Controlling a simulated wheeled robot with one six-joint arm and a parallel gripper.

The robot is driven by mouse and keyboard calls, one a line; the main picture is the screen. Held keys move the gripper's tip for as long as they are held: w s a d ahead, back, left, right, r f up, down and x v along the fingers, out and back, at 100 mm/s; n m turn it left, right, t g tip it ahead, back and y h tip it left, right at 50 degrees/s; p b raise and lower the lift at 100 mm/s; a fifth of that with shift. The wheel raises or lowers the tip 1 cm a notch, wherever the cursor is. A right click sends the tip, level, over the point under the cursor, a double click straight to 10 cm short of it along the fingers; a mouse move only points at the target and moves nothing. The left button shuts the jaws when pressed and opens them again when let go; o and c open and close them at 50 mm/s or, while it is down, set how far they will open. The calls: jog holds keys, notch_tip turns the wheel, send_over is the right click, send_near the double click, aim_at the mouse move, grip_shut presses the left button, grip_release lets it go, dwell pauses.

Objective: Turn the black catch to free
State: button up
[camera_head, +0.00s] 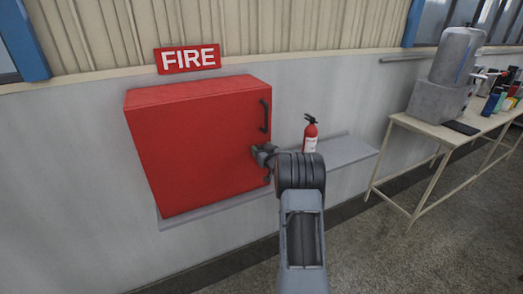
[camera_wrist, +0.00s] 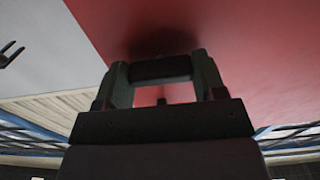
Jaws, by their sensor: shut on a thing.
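The red cabinet (camera_head: 195,145) hangs on the wall below a FIRE sign, its door closed as far as I can see. My gripper (camera_head: 260,153) is at the right side of the cabinet's front, below the black door handle (camera_head: 264,116). In the wrist view my gripper (camera_wrist: 162,78) has its two fingers on either side of a short dark bar, the black catch (camera_wrist: 160,67), close against the red face. It is shut on this bar. In the head view my gripper and arm mostly hide the catch, so its turn angle is unclear.
A grey ledge (camera_head: 345,150) runs under the cabinet and to its right. A red fire extinguisher (camera_head: 310,136) stands on it, close to my arm. A table (camera_head: 455,129) with a grey box and bottles is at the right. The floor between is clear.

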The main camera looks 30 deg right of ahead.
jog(key=shift+f+b, duration=0.1)
jog(key=shift+b, duration=0.25)
jog(key=n+b, duration=0.1)
jog(key=b, duration=0.1)
jog(key=n+b, duration=0.1)
jog(key=b, duration=0.1)
jog(key=shift+f+n+b, duration=0.3)
jog(key=shift+n+b, duration=0.05)
jog(key=shift+n, duration=0.05)
jog(key=n+b, duration=0.5)
jog(key=b, duration=0.2)
jog(key=shift+r, duration=0.1)
jog(key=n+b, duration=0.4)
jog(key=shift+n, duration=0.4)
jog(key=n+b, duration=0.2)
jog(key=n, duration=0.1)
jog(key=n+b, duration=0.2)
jog(key=shift+r, duration=0.25)
jog(key=shift+n, duration=0.3)
jog(key=o, duration=0.9)
jog(key=shift+s, duration=0.1)
